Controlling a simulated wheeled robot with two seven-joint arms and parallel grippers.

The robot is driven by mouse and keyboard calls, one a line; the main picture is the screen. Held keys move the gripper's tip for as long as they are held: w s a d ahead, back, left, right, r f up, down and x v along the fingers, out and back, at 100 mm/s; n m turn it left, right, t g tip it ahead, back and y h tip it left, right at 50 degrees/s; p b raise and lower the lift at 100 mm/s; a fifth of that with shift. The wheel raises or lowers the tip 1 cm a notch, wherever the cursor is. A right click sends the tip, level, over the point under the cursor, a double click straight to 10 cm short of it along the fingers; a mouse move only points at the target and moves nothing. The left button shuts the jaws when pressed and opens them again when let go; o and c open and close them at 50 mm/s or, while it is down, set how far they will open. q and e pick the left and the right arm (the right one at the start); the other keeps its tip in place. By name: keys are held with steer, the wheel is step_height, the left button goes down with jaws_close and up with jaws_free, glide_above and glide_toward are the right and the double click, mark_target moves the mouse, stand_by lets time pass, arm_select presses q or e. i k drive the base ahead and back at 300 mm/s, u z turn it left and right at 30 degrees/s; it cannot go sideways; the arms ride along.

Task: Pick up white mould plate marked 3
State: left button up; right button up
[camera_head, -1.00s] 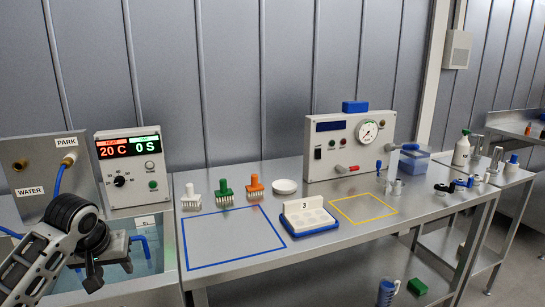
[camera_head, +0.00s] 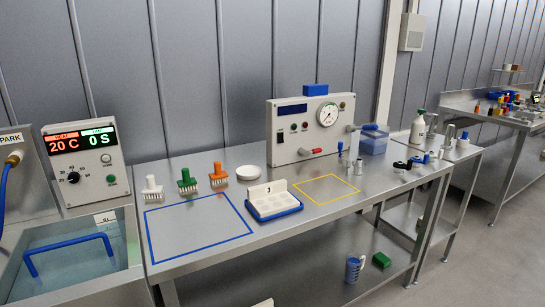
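The white mould plate (camera_head: 270,205) marked 3 has several round recesses and an upright back tab bearing the number. It sits on a blue base or tray (camera_head: 276,216) on the steel table, between a blue outlined square and a yellow outlined one. Neither of my grippers is in view now. A small pale piece at the bottom edge of the picture is too cut off to identify.
White (camera_head: 152,189), green (camera_head: 187,181) and orange (camera_head: 218,175) pronged tools and a white round dish (camera_head: 248,173) stand behind the blue square (camera_head: 200,229). A gauge panel (camera_head: 311,128) stands behind the yellow square (camera_head: 325,189). A water bath (camera_head: 75,255) is at left. Both squares are empty.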

mark_target(267, 199)
steer(key=u, duration=0.15)
steer(key=k, duration=0.4)
steer(key=z, duration=1.1)
steer(key=i, duration=1.65)
steer(key=u, duration=0.85)
